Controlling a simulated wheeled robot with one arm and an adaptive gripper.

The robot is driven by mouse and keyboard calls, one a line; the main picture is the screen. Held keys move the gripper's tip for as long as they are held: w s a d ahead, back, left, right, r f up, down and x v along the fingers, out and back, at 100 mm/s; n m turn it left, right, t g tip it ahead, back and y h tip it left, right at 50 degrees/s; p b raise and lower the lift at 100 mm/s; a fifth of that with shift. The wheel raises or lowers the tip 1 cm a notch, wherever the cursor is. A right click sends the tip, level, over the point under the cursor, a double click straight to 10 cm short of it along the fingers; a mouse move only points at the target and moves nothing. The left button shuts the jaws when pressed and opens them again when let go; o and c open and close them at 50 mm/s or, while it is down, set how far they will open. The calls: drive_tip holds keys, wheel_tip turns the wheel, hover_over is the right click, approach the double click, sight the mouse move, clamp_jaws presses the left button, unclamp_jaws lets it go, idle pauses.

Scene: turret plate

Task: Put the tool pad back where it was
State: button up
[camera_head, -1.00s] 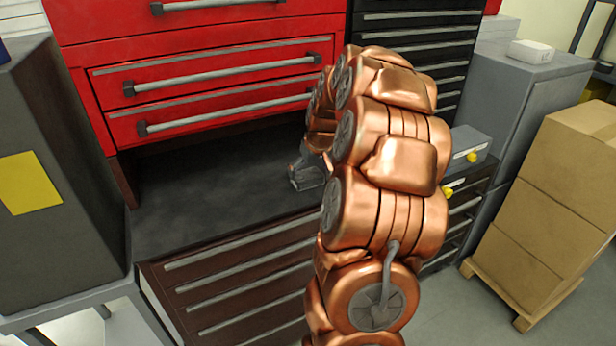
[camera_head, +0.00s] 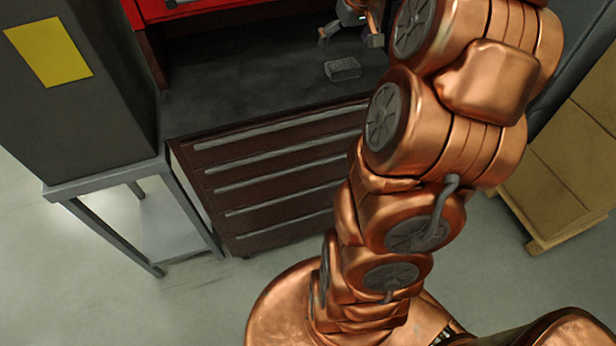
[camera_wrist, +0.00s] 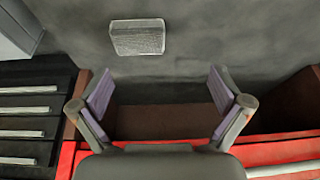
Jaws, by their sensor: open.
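A small grey block, which looks like the tool pad (camera_head: 342,69), lies on the dark worktop (camera_head: 240,95) of the tool chest. In the wrist view the pad (camera_wrist: 138,37) lies beyond the fingertips and left of centre between them. My gripper (camera_head: 346,36) is over the back of the worktop in the head view, behind the pad and apart from it. In the wrist view my gripper (camera_wrist: 160,90) has its two purple-padded fingers wide apart with nothing between them.
Red drawers (camera_head: 178,5) stand above the back of the worktop, and brown drawers (camera_head: 275,165) are below it. A grey cabinet (camera_head: 95,120) with a yellow label stands at left. Cardboard boxes (camera_head: 560,160) stand at right. The worktop left of the pad is clear.

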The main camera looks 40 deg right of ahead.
drive_tip(key=s+a+f+n+g+y, duration=0.1)
drive_tip(key=s+a, duration=0.3)
drive_tip(key=a, duration=0.8)
drive_tip(key=s+a+f+n+g+y, duration=0.15)
drive_tip(key=s+a, duration=0.25)
drive_tip(key=a, duration=0.7)
drive_tip(key=s+a+f+g, duration=0.1)
drive_tip(key=s+a, duration=0.3)
drive_tip(key=s, duration=0.5)
drive_tip(key=s+a+f+g+h, duration=0.1)
drive_tip(key=s+a+f, duration=0.3)
drive_tip(key=s, duration=0.5)
drive_tip(key=shift+a+f+n+g, duration=0.2)
drive_tip(key=shift+a+n+g, duration=0.25)
drive_tip(key=shift+a+g, duration=0.25)
drive_tip(key=shift+r+h, duration=0.1)
drive_tip(key=shift+h, duration=0.15)
